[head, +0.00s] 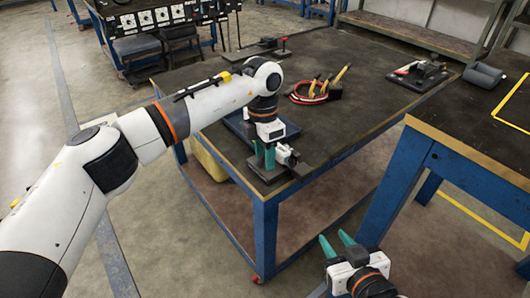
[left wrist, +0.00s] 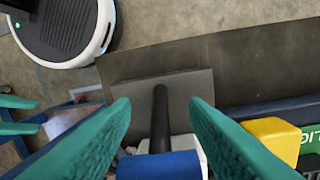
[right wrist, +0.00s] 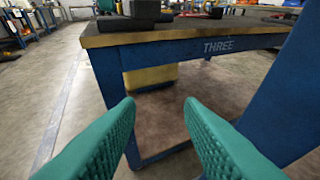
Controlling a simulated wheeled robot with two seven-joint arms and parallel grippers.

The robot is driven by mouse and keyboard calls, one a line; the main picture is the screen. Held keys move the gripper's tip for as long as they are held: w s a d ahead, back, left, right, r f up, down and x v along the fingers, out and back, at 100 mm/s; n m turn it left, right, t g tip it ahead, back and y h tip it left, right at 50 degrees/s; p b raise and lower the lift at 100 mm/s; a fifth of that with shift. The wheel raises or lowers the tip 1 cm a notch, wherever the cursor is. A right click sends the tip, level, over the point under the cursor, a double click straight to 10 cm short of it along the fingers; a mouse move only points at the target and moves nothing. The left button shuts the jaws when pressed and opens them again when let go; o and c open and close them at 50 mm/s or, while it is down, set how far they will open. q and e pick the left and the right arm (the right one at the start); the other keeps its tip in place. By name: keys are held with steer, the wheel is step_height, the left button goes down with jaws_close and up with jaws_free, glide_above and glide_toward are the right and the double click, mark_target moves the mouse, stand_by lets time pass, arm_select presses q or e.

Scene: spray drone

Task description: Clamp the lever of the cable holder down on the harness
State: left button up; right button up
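The cable holder (head: 268,172), with a dark grey base plate, stands on the near corner of the black-topped table. My left gripper (head: 264,158) points down over it and hides much of it. In the left wrist view, the green fingers are open on either side of a black rod (left wrist: 160,115), probably the lever, with a blue cylinder (left wrist: 160,166) at its lower end. The holder's grey plate (left wrist: 185,92) lies beyond. I see no clear contact. The harness cannot be made out at the holder. My right gripper (head: 337,245) is open and empty, off the table's near side.
Red and black cables with yellow-handled pieces (head: 318,90) lie mid-table. A red-handled clamp (head: 280,46) stands at the back, and another device (head: 420,75) at the right. A blue tray (head: 238,126) is beside my left gripper. A second table (head: 480,120) stands at right.

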arm_select(q)
steer(key=shift+c, duration=1.4)
steer(key=shift+w+d+f+g+y+p, duration=0.1)
steer(key=shift+d+g+y+p, duration=0.1)
steer(key=shift+g+y+p, duration=0.35)
steer(key=o, duration=0.9)
arm_select(e)
steer(key=s+d+f+g+h, duration=0.1)
steer(key=s+d+f+g, duration=0.1)
steer(key=s+f+g, duration=0.2)
steer(key=shift+s+f, duration=0.35)
arm_select(q)
steer(key=shift+p, duration=0.3)
step_height(320, 180, up, 12)
steer(key=w+p, duration=0.1)
steer(key=p, duration=0.1)
steer(key=shift+w+d, duration=0.3)
steer(key=shift+d, duration=0.15)
arm_select(e)
steer(key=s+d+f+g+h, duration=0.1)
steer(key=s+d+f+g, duration=0.1)
steer(key=s+g, duration=0.3)
steer(key=shift+s+d+f+m+g+h, duration=0.15)
steer(key=shift+s+d+m+g+h, duration=0.2)
steer(key=shift+s, duration=1.25)
